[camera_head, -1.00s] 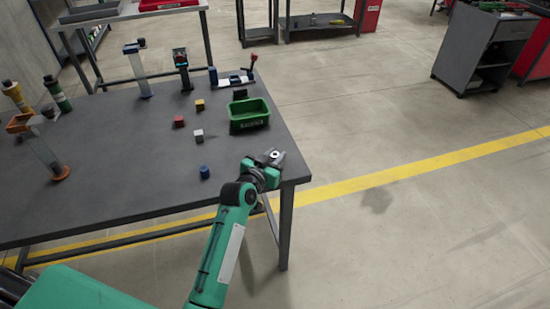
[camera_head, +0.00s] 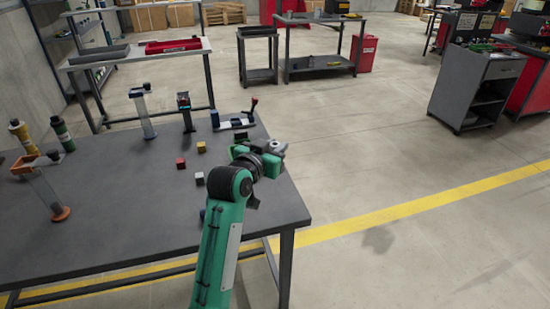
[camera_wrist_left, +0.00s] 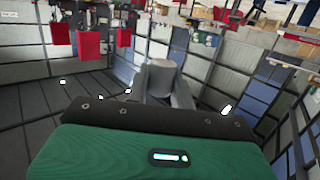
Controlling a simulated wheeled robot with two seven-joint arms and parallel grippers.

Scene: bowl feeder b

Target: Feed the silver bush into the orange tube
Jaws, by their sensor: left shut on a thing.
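My left gripper (camera_head: 272,148) is shut on a small silver-grey piece, which looks like the silver bush (camera_head: 279,145); it is held above the right end of the dark table. The orange tube (camera_head: 45,190) stands upright at the table's left side, a pale, slightly tilted-looking shaft with an orange base and orange top piece. The gripper is far to its right. My right gripper is not in view.
A blue piece and green bin are mostly hidden behind my arm. Other tubes (camera_head: 143,112) stand at the back and left.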

